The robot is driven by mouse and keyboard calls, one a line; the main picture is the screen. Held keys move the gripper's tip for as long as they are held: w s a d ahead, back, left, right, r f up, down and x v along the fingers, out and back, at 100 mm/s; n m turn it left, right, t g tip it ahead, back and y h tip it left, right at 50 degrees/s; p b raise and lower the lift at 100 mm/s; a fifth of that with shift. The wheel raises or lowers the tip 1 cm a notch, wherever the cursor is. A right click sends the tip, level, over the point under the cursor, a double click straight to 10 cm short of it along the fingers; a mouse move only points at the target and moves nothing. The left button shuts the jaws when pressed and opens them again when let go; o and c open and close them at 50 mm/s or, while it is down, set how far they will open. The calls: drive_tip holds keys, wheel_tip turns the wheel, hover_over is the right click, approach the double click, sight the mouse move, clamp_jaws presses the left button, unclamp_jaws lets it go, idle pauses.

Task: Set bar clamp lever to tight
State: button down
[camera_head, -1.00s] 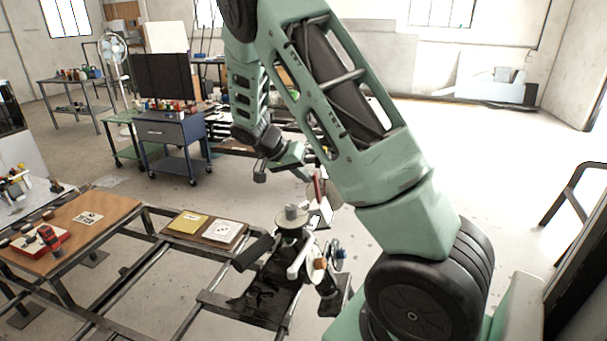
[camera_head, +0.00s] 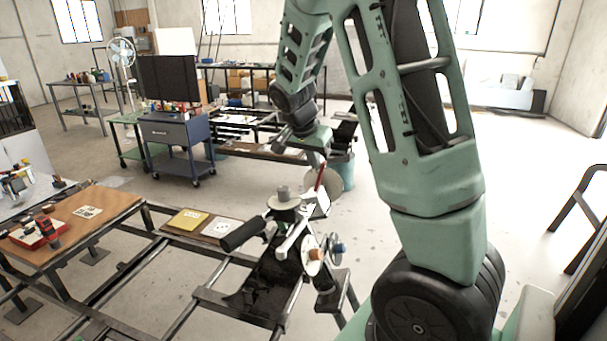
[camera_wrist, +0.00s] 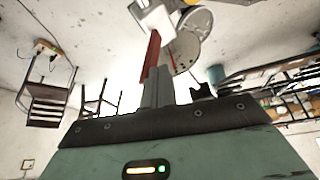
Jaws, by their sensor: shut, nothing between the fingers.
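A red lever (camera_head: 320,178) stands nearly upright beside a white block (camera_head: 319,205) on the spring suspension fixture; I take it for the bar clamp lever. My gripper (camera_head: 316,167) is just above it, at the lever's upper end. In the wrist view, my grey fingers (camera_wrist: 158,74) are shut and empty. The red lever (camera_wrist: 150,57) rises just left of their tips, very close; I cannot tell whether they touch. The white block (camera_wrist: 156,20) shows beyond it. The bar itself is not clear in either view.
A pale disc with a grey knob (camera_head: 284,196), a black cylinder (camera_head: 240,235) and an orange-centred wheel (camera_head: 313,254) crowd the fixture. A wooden-topped table (camera_head: 110,207) is at left. A blue cart (camera_head: 178,137) stands behind. Open floor lies at right.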

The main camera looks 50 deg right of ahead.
drive_tip(key=shift+s+d+f+m+t+y+b, duration=0.15)
drive_tip(key=shift+s+d+t+y+b, duration=0.1)
drive_tip(key=shift+s+t+b, duration=0.35)
drive_tip(key=shift+s+d+f+m+t+y+b, duration=0.15)
drive_tip(key=shift+s+d+t+y+b, duration=0.1)
drive_tip(key=shift+s+t+b, duration=0.3)
drive_tip(key=shift+s+d, duration=0.2)
drive_tip(key=shift+s, duration=0.3)
drive_tip(key=shift+w+a+f, duration=0.3)
drive_tip(key=shift+w+f, duration=0.05)
drive_tip(key=shift+w, duration=0.3)
